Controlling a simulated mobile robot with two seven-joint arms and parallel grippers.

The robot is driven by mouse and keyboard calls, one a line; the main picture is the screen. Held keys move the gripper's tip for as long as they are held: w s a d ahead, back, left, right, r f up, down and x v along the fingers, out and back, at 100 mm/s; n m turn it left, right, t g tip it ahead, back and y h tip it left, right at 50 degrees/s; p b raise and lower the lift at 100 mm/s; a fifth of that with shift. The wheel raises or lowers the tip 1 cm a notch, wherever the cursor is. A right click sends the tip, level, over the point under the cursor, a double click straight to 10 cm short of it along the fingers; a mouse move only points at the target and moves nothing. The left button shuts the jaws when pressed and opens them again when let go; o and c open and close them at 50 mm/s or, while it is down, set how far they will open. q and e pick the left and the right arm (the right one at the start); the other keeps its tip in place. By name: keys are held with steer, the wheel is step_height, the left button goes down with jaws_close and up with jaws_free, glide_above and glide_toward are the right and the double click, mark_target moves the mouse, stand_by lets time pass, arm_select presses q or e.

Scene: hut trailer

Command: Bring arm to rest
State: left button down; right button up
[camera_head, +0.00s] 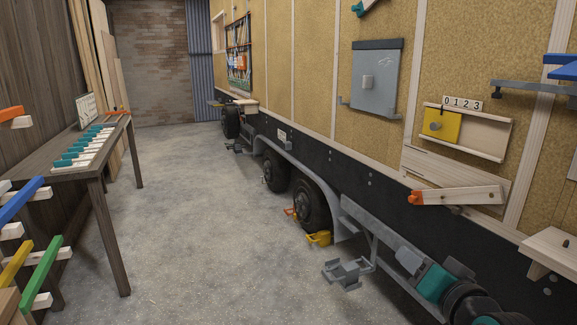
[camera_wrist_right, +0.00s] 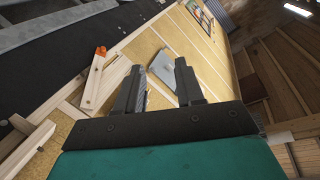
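My right gripper (camera_head: 408,261) is low at the bottom right of the head view, beside the trailer's dark lower edge. Its teal body and dark wrist joints show behind it. In the right wrist view the two dark fingers of the right gripper (camera_wrist_right: 158,70) stand apart with nothing between them. The trailer's tan wall (camera_wrist_right: 205,60) lies beyond the fingertips, with a clear gap. My left gripper is in neither view.
The trailer (camera_head: 325,70) runs along the right, with a grey panel (camera_head: 386,85), a yellow slider (camera_head: 450,127) and an orange-ended plank (camera_head: 460,196). A table (camera_head: 65,175) stands left. The floor (camera_head: 200,220) between is clear.

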steer(key=s+a+f+n+g+h, duration=0.1)
steer(key=s+f+n+g, duration=0.1)
steer(key=s+f+g, duration=0.5)
steer(key=s+a+f+n+g, duration=0.1)
steer(key=s+f+n, duration=0.3)
steer(key=s, duration=0.8)
steer(key=s+a+f+n+g+h, duration=0.1)
steer(key=s+f+g, duration=0.3)
steer(key=s+f, duration=0.4)
steer(key=w+a+f+n+t+y, duration=0.1)
steer(key=w+a+f+t, duration=0.1)
steer(key=w+f+t, duration=0.4)
steer(key=shift+a+f+t+y, duration=0.4)
steer(key=shift+f+t, duration=0.1)
steer(key=shift+f, duration=0.6)
steer(key=shift+s+d, duration=0.15)
steer(key=shift+d, duration=0.05)
